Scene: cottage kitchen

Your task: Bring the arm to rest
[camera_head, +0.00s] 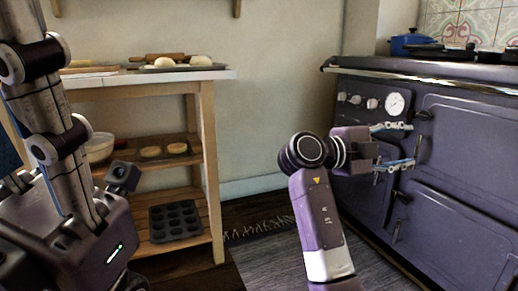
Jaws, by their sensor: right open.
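My right arm rises from the bottom middle and bends at a round dark joint. My right gripper (409,146) points to the right, in front of the dark stove (455,135). Its two silvery fingers are apart, and nothing shows between them. From this one view I cannot tell how close the fingers are to the stove front. Links of my left arm stand at the left edge. The left gripper does not show.
A wooden shelf table (207,170) stands at the left, with a rolling pin (165,57) and dough on top. A muffin tin (174,221) lies on its bottom shelf. A blue pot (411,43) sits on the stove. A grey rug (275,262) covers the floor between.

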